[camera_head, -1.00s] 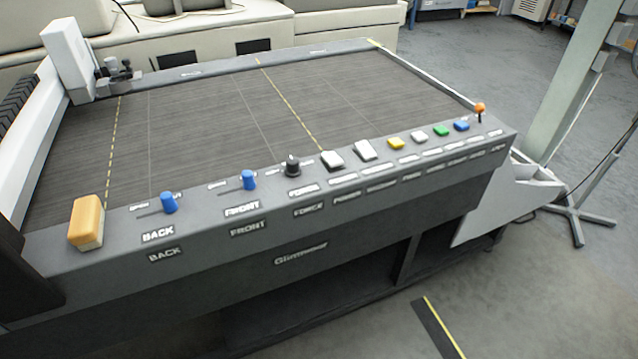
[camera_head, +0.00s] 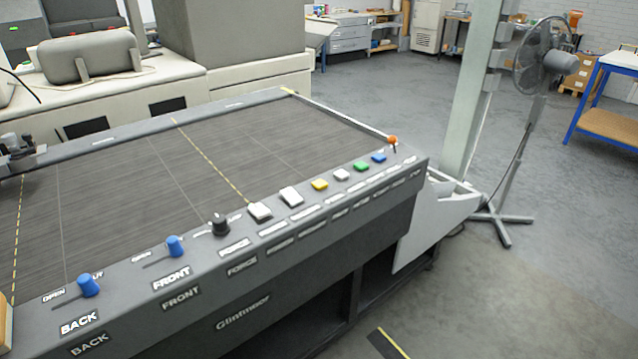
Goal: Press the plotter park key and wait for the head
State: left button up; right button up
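The flatbed plotter (camera_head: 333,239) stands in front of me at the left, its dark bed (camera_head: 110,190) empty. Its front rail carries two blue levers, BACK (camera_head: 88,286) and FRONT (camera_head: 174,246), and a black FORCE knob (camera_head: 220,225). To their right are two larger white keys, left (camera_head: 260,211) and right (camera_head: 291,196). Then come yellow (camera_head: 320,184), pale grey (camera_head: 341,174), green (camera_head: 361,166) and blue (camera_head: 379,157) keys. Their labels are too small to read, so I cannot tell which is park. The plotter head (camera_head: 18,155) is at the left edge, partly cut off. Neither gripper is in view.
A pale post (camera_head: 473,100) and a pedestal fan (camera_head: 541,60) stand right of the plotter. A blue-legged table (camera_head: 598,105) is farther right. The floor at the lower right is open.

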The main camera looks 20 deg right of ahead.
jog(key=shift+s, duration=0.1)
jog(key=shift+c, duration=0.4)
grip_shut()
